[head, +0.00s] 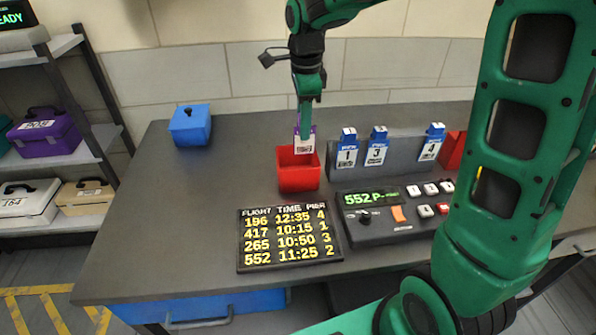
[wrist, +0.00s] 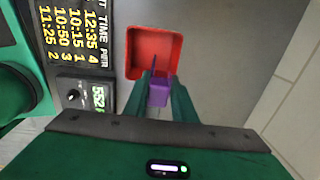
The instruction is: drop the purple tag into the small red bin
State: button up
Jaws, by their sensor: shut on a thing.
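The small red bin (head: 299,180) stands open on the dark table; it also shows in the wrist view (wrist: 133,55). My gripper (head: 305,120) points down at the bin's back side and is shut on the purple tag (head: 298,132). The tag has a white printed label that hangs at the level of the bin's rim in the head view. In the wrist view the purple tag (wrist: 158,95) sits between my two green fingers, at the near edge of the bin's opening. I cannot tell its exact height over the rim.
A grey rack (head: 392,157) with blue tags numbered 1, 3 and 4 stands right of the bin. A flight board (head: 290,238) and a control panel (head: 385,222) lie in front. A blue bin (head: 190,126) is at back left.

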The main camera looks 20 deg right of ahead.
jog(key=o, duration=1.2)
jog(key=shift+c, duration=0.2)
jog(key=r, duration=1)
jog(key=shift+s+r, duration=0.35)
